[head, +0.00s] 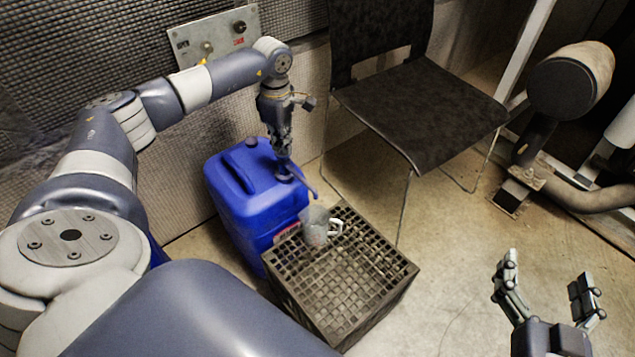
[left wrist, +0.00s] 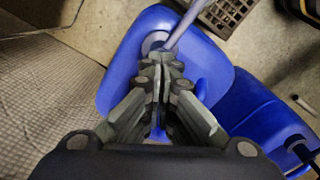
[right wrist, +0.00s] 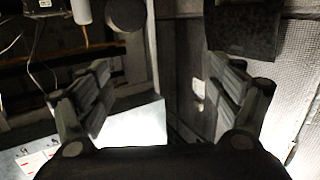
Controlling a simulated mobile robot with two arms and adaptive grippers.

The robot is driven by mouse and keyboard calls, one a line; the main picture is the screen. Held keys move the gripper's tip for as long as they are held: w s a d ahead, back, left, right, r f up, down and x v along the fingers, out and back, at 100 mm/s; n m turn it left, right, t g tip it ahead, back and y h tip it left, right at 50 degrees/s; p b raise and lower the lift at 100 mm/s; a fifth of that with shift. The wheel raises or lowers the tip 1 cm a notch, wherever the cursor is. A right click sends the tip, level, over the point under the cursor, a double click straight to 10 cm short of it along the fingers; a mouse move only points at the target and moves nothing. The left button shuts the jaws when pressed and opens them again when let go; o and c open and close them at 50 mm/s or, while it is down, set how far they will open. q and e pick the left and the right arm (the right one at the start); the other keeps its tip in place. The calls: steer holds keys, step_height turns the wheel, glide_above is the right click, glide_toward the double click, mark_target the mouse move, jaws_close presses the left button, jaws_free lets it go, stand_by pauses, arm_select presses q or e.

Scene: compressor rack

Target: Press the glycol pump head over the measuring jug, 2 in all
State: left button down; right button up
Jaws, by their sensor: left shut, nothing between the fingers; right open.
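The glycol pump head (head: 287,172) sits on top of the blue jerrycan (head: 236,200), and its spout slants down to the right toward the measuring jug. The clear measuring jug (head: 316,232), with a pale handle, stands on the dark crate beside the can. My left gripper (head: 284,152) is shut, points down and is right over the pump head; I cannot tell whether they touch. In the left wrist view, its closed fingers (left wrist: 160,68) hide most of the pump, and the spout (left wrist: 183,28) runs out beyond them. My right gripper (head: 547,273) is open and empty over the floor.
The slatted black crate (head: 372,293) stands on the floor against the can. A black chair (head: 418,110) stands behind it. Pipework (head: 585,198) and a cylinder are at the right. A wall panel (head: 212,38) is behind my left arm. Open floor lies right of the crate.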

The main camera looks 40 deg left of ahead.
arm_select(q)
steer(key=shift+r+p, duration=0.4)
steer(key=shift+r, duration=0.05)
steer(key=shift+r+p, duration=0.3)
steer(key=shift+r, duration=0.05)
steer(key=shift+r+p, duration=0.3)
steer(key=shift+r, duration=0.1)
steer(key=shift+r+p, duration=0.4)
steer(key=shift+r, duration=0.4)
arm_select(e)
steer(key=s+d+f+g+h, duration=0.2)
steer(key=s+d+f+g, duration=0.2)
steer(key=s+f+g, duration=0.5)
steer(key=shift+s+d+f+h, duration=0.15)
steer(key=shift+s+f+h, duration=0.25)
steer(key=shift+f, duration=1.65)
arm_select(q)
steer(key=shift+p, duration=0.3)
